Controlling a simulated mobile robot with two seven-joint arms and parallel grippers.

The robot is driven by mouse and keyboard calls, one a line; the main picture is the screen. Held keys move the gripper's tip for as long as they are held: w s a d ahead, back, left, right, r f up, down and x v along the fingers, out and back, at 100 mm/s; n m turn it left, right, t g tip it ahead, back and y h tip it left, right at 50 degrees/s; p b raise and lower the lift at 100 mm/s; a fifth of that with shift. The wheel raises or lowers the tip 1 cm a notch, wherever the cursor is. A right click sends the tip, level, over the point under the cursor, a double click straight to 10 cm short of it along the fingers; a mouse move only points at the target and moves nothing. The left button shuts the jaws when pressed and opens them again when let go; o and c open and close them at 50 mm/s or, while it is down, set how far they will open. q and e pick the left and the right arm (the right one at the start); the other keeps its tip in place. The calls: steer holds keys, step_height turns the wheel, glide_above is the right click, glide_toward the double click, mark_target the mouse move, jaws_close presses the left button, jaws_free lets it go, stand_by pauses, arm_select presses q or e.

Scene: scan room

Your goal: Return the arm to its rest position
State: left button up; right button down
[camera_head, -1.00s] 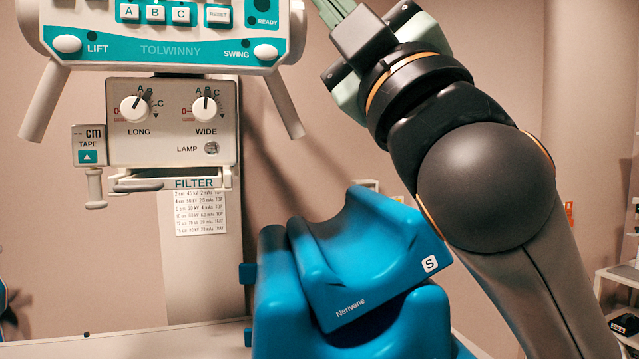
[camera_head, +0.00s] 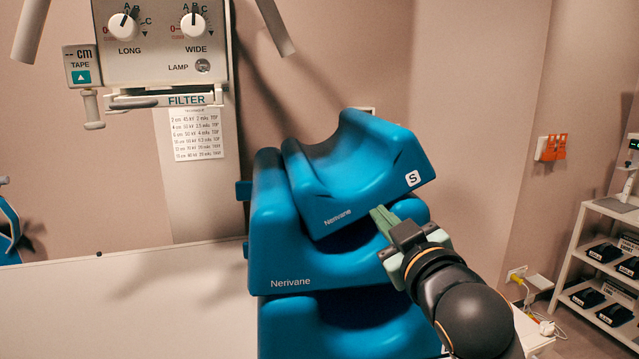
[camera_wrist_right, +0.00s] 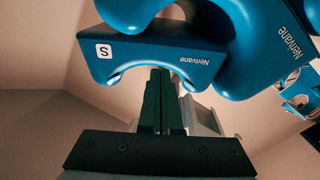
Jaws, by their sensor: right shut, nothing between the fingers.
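My right gripper (camera_head: 382,217) is in the head view, in front of the right side of the stacked blue supports. Its green fingers are together with nothing between them. It also shows in the right wrist view (camera_wrist_right: 160,85), with the fingers pointing toward the small blue support marked S (camera_wrist_right: 140,52). In the head view that small support (camera_head: 365,180) lies tilted on top of the larger blue supports (camera_head: 290,265). I cannot tell whether the fingertips touch any support. My right arm comes in from the lower right. My left gripper is not in view.
The X-ray head panel (camera_head: 165,45) hangs at upper left, with a filter chart (camera_head: 188,135) below. A pale tabletop (camera_head: 130,305) at lower left is clear. A white shelf rack (camera_head: 590,290) with dark items stands at right. Orange clips (camera_head: 553,147) hang on the wall.

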steer(key=s+d+f+m+g+h, duration=0.1)
steer(key=s+d+f+g, duration=0.15)
steer(key=f, duration=0.65)
steer(key=s+d+f+m+g, duration=0.15)
steer(key=s+f, duration=0.25)
steer(key=f, duration=0.5)
steer(key=s+d+f+m+g+h, duration=0.1)
steer(key=s+d+f+g, duration=0.15)
steer(key=f, duration=0.55)
steer(key=s+d+f+m+g+h, duration=0.1)
steer(key=s+d+f+g, duration=0.25)
steer(key=s+f, duration=0.6)
steer(key=s+d+f+m+g, duration=0.15)
steer(key=s+f+g, duration=0.4)
steer(key=s, duration=0.75)
steer(key=w+a+f+t+y+p, duration=0.1)
steer(key=w+a+f+t+p, duration=0.3)
steer(key=f+t, duration=0.3)
steer(key=shift+w+f+y+p, duration=0.15)
steer(key=shift+w+y+p, duration=0.15)
steer(key=shift+a, duration=0.1)
